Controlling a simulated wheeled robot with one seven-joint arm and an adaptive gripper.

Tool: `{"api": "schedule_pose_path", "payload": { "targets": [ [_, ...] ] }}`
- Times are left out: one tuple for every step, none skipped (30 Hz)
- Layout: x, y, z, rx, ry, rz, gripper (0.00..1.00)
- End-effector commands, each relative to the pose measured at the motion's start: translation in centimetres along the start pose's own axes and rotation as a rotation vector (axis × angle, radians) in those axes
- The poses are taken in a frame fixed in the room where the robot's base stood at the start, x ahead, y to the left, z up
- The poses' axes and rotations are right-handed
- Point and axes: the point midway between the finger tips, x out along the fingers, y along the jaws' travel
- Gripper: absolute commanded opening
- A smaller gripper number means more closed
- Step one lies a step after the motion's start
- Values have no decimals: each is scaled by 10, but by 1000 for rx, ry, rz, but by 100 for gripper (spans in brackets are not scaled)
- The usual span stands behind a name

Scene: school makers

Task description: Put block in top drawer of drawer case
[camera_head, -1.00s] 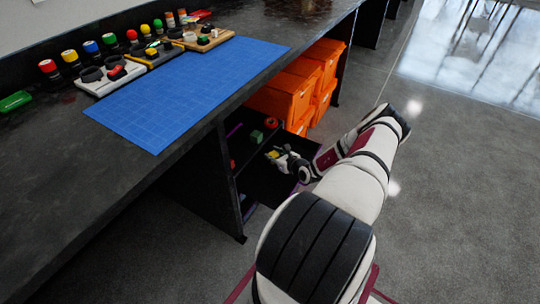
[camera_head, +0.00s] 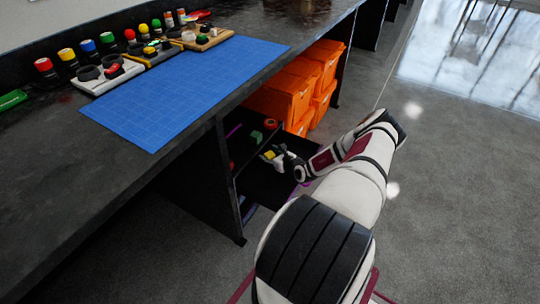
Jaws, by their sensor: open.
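The drawer case is a dark unit under the workbench, with a black drawer (camera_head: 272,185) pulled out toward the aisle. My gripper (camera_head: 268,157) is over this drawer, small in the picture, with its fingers open. A small yellow patch shows at the fingertips; I cannot tell whether it is a block or part of the gripper. A green block (camera_head: 256,137) lies just beyond the gripper, apart from it, inside the case area. A small orange-red round thing (camera_head: 270,124) lies behind the green block. My gripper and wrist hide part of the drawer.
Orange bins (camera_head: 297,88) are stacked under the bench beyond the drawer. The bench (camera_head: 140,190) carries a blue mat (camera_head: 190,90), and jars and small boards stand along its back. Open grey floor (camera_head: 460,190) lies to the right.

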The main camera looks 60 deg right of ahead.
Motion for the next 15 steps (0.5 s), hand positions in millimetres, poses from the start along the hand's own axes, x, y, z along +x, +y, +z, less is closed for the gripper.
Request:
{"api": "schedule_pose_path", "payload": {
  "targets": [
    [0,0,1,0,0,0,52],
    [-1,0,2,0,0,0,52],
    [-2,0,4,0,0,0,52],
    [-5,0,3,0,1,0,52],
    [-8,0,4,-1,1,0,52],
    [-13,0,4,0,1,1,52],
    [-18,-1,4,0,2,0,52],
    [-24,-1,4,0,2,-1,52],
    [-31,-1,5,1,1,0,52],
    [-38,-1,5,1,2,0,52],
    [-44,-1,5,1,2,0,52],
    [-53,-1,5,1,1,0,52],
    [-59,-1,5,1,2,-1,52],
    [-66,-1,5,1,2,0,52],
    [-74,-1,5,0,1,0,52]
  ]
}}
